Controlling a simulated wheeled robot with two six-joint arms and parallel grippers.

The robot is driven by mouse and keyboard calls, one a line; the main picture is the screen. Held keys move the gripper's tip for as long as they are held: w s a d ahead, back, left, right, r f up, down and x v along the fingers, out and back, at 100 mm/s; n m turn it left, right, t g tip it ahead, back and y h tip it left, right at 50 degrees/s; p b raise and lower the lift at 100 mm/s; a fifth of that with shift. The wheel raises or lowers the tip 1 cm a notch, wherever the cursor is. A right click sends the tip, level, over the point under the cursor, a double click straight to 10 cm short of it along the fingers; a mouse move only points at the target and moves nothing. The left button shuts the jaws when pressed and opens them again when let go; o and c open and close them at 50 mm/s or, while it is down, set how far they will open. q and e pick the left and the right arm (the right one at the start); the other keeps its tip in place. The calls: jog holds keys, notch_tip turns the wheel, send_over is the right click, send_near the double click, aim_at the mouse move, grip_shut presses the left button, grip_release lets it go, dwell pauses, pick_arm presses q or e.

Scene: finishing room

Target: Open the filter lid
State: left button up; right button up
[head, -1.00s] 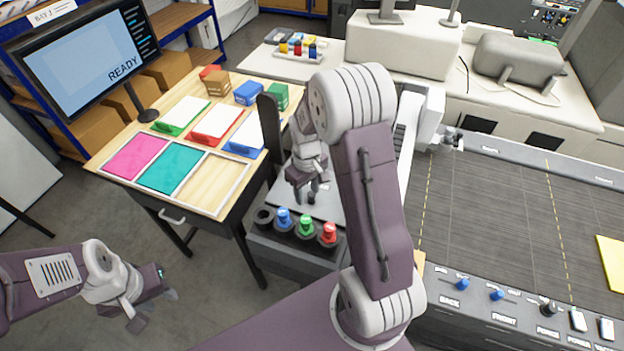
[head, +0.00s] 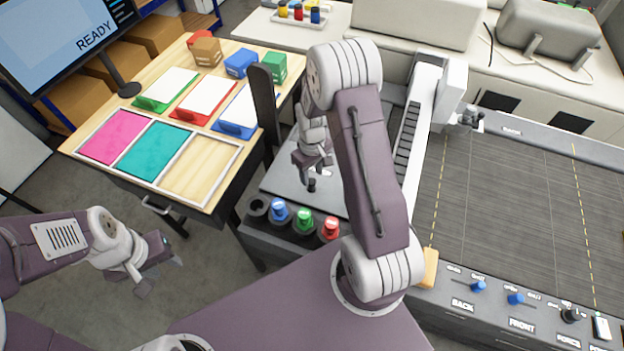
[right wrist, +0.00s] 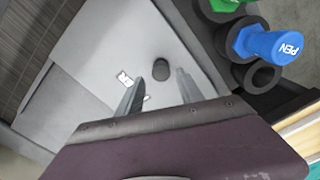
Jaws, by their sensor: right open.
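The filter lid is a flat grey panel (head: 275,182) on the machine beside the wooden table. It lies flat and looks closed. Its short dark knob (head: 312,185) stands upright, and the knob also shows in the right wrist view (right wrist: 160,70). My right gripper (right wrist: 160,84) is open and empty. In the right wrist view the knob shows between its fingertips and a little beyond them; I cannot tell whether they touch it. My right arm hides part of the panel in the head view. My left gripper (head: 162,275) is open and empty over the floor at lower left.
A blue PEN holder (head: 278,212), a green one (head: 303,221) and a red one (head: 330,229) stand in front of the panel, with an empty socket (head: 257,207) beside them. A dark upright post (head: 265,105) rises left of my right arm. A wide cutting bed (head: 500,200) lies right.

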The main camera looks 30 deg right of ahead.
aim_at(312, 181)
jog(key=f, duration=0.2)
jog(key=f+p, duration=0.1)
jog(key=f, duration=0.1)
jog(key=shift+s+a+f, duration=0.1)
jog(key=shift+s+f, duration=0.1)
jog(key=shift+w+f, duration=0.1)
jog(key=shift+f, duration=0.05)
grip_shut()
dwell(1.1)
